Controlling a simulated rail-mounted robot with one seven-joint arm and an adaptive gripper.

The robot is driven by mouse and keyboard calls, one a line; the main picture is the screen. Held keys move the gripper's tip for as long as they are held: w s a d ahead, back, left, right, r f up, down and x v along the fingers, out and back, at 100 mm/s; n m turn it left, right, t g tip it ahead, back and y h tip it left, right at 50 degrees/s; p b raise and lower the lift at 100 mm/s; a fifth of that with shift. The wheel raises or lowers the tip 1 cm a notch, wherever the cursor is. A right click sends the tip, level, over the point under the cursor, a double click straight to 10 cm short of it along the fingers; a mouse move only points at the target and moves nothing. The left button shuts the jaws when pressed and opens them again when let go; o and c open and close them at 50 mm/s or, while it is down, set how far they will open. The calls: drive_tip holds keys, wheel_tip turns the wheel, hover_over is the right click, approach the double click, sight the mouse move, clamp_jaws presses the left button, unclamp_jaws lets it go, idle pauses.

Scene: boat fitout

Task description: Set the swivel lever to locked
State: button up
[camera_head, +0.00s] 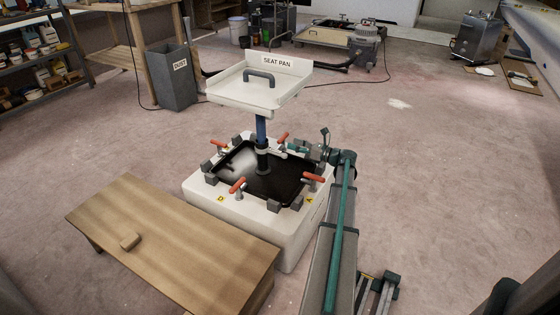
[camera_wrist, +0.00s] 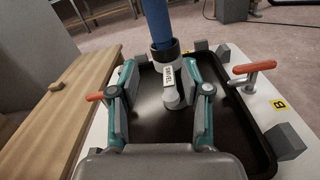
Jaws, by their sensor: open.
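The swivel lever (camera_wrist: 171,92) is a pale grey piece with a "SWIVEL" label and a rounded end. It sits at the dark collar of the blue seat post (camera_wrist: 157,20) and points towards my wrist camera. My gripper (camera_wrist: 160,70) is open, with one teal-and-grey finger on each side of the lever; gaps show on both sides. In the head view my gripper (camera_head: 289,149) reaches the post from the right, and the lever is small and partly hidden there. The blue post (camera_head: 261,128) stands upright in the black recess and carries the white seat pan (camera_head: 238,93).
Red-handled clamps (camera_head: 314,177) and grey blocks ring the black recess (camera_head: 275,186) on the white base (camera_head: 255,228). A wooden bench (camera_head: 170,245) with a small block (camera_head: 130,241) stands close at the left. The floor on the right is open.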

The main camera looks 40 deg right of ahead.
drive_tip(key=b, duration=0.3)
approach(280, 154)
drive_tip(key=w+f, duration=0.1)
drive_tip(key=w, duration=0.2)
drive_tip(key=b+x, duration=0.2)
drive_tip(key=x, duration=0.5)
drive_tip(key=shift+w+a+r, duration=0.1)
drive_tip(key=shift+w+a, duration=0.05)
drive_tip(key=shift+w, duration=0.15)
clamp_jaws()
